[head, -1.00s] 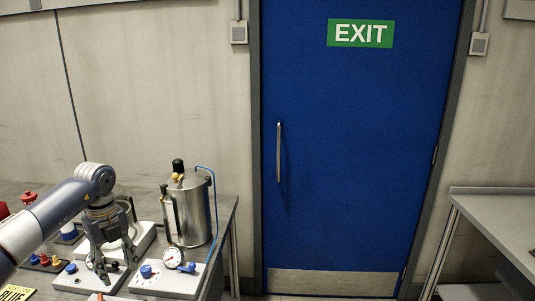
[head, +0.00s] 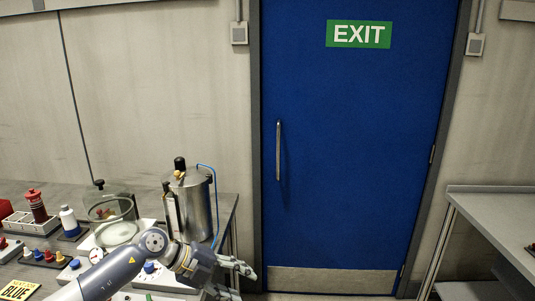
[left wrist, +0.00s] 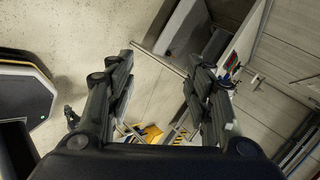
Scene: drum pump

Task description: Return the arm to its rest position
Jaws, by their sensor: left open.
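My left arm comes in from the lower left in the head view, in front of the bench. My left gripper (head: 240,279) points to the right, past the bench's right end and in front of the door's lower part. It is open and empty. In the left wrist view its two fingers (left wrist: 165,95) stand apart with floor and wall between them. The steel pump tank (head: 198,205) stands upright on the bench behind the arm, apart from the gripper. My right gripper is not in view.
A blue exit door (head: 350,150) is behind. Another table (head: 490,204) stands at right. Floor between is clear.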

